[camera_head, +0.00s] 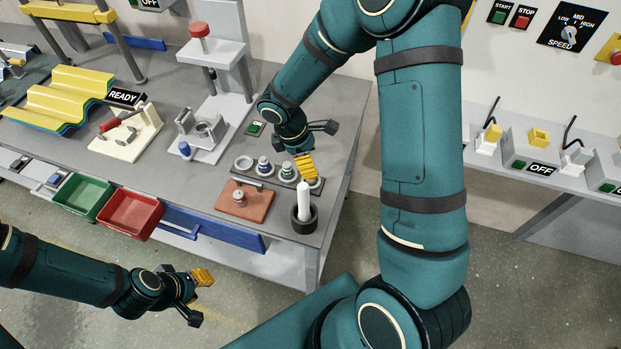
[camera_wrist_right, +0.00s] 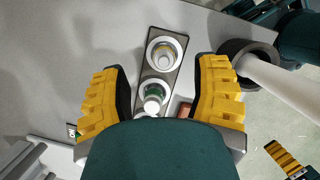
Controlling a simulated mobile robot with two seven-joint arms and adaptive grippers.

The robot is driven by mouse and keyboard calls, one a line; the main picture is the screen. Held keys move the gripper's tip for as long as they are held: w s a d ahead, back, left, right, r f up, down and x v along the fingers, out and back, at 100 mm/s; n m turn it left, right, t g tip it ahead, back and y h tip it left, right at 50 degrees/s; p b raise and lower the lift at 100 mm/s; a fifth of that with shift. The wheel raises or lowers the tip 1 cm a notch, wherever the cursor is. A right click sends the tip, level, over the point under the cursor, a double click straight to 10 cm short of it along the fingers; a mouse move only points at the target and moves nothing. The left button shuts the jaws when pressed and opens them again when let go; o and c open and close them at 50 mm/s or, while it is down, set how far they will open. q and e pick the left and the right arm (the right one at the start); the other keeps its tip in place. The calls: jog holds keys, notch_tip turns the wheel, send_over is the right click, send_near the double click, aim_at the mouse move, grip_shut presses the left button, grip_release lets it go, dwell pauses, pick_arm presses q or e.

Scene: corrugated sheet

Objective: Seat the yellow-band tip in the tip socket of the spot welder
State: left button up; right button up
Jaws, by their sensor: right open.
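The yellow-band tip (camera_wrist_right: 165,54) stands in the end ring of a dark rack (camera_wrist_right: 187,67) in the right wrist view. A green-band tip (camera_wrist_right: 153,97) stands beside it. My right gripper (camera_wrist_right: 160,98) is open above the rack, its fingers on either side and touching no tip that I can see. In the head view its yellow finger (camera_head: 307,167) hides most of the yellow-band tip. The grey spot welder (camera_head: 232,101), with a red knob on top, stands behind left of the rack; I cannot make out its tip socket clearly. My left gripper (camera_head: 197,297) looks open and empty, off the table's front.
A blue-band tip (camera_head: 264,166) stands in the rack. Green (camera_head: 82,197) and red (camera_head: 131,214) bins hang at the front left.

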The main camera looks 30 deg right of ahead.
jog(key=shift+a+b+x, duration=0.2)
jog(key=shift+b+x, duration=0.15)
jog(key=shift+x, duration=1.3)
jog(key=shift+a+b+x, duration=0.2)
jog(key=shift+b+x, duration=0.1)
jog(key=shift+x, duration=1.35)
jog(key=shift+o, duration=0.2)
jog(key=shift+f, duration=0.15)
grip_shut()
